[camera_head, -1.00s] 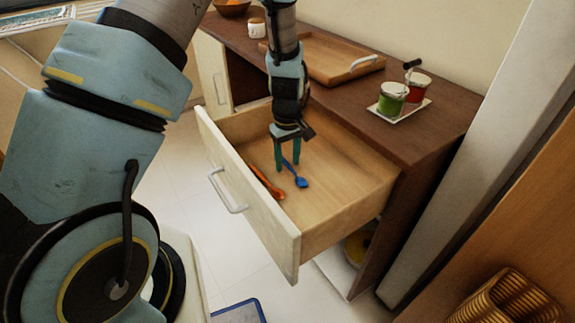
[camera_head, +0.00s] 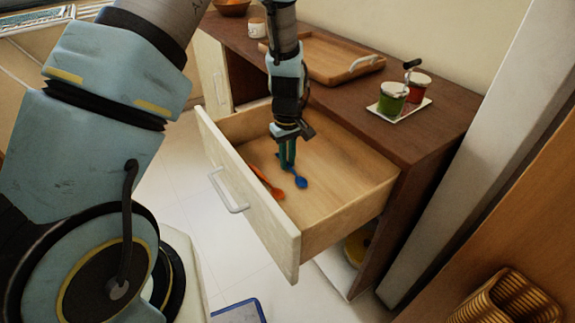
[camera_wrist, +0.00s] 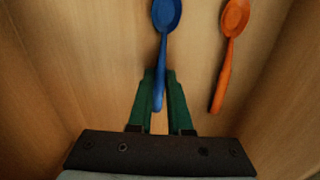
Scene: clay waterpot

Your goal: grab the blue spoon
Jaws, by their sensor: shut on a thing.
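The blue spoon (camera_head: 299,181) lies in the open wooden drawer (camera_head: 340,180). In the wrist view the blue spoon (camera_wrist: 166,14) has its bowl at the top edge, and its handle runs down between my fingertips. My gripper (camera_head: 287,165) reaches down into the drawer with its green fingers close together. In the wrist view my gripper (camera_wrist: 159,80) is shut on the spoon's handle. An orange spoon (camera_wrist: 230,50) lies to the right of it there, apart from my fingers; the orange spoon (camera_head: 266,183) is left of my gripper in the head view.
The drawer front with its metal handle (camera_head: 228,192) stands left of my gripper. On the dark countertop are a wooden tray (camera_head: 330,62) and a white tray (camera_head: 400,112) with a green jar and a red jar. The drawer's right part is bare.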

